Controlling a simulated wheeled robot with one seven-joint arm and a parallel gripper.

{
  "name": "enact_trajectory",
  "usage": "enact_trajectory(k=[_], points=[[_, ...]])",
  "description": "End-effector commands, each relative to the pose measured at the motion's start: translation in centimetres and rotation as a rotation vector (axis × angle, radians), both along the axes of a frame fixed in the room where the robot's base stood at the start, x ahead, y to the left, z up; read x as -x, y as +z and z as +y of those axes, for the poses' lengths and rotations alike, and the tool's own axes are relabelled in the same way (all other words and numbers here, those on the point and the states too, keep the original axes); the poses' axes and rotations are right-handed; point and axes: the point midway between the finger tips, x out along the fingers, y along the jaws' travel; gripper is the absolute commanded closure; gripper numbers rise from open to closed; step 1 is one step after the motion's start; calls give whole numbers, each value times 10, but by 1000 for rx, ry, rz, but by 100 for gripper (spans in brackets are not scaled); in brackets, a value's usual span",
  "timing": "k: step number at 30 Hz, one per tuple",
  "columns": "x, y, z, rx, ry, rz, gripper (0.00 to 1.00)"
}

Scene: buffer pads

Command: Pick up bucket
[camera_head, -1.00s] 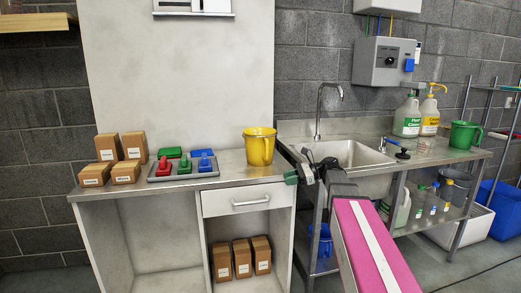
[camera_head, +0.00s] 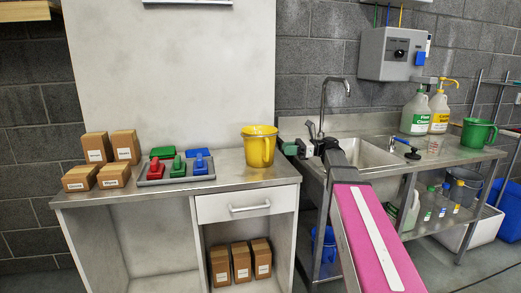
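A yellow bucket (camera_head: 258,149) with a handle on its near side stands upright on the metal counter (camera_head: 225,179), near its right end. My gripper (camera_head: 297,147) is just right of the bucket at about its height, over the edge between counter and sink. Its green-tipped end points left toward the bucket, with a small gap showing between them. The gripper appears edge-on and small, so I cannot tell how far its fingers are apart. No object shows in it.
A tray (camera_head: 174,173) with red, green and blue brushes and several cardboard boxes (camera_head: 105,160) stand left of the bucket. The sink (camera_head: 370,156) is at right, with a tall tap (camera_head: 325,100).

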Motion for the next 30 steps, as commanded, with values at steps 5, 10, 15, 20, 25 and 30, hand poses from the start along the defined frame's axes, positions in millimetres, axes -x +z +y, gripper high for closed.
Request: enact_trajectory(k=[5,10,15,20,25,30], points=[[4,0,27,1,1,-1,70],[5,0,37,1,-1,-1,70],[6,0,54,1,0,-1,70],[9,1,77,2,0,-1,70],[10,1,87,2,-1,-1,70],[10,1,86,2,-1,-1,76]])
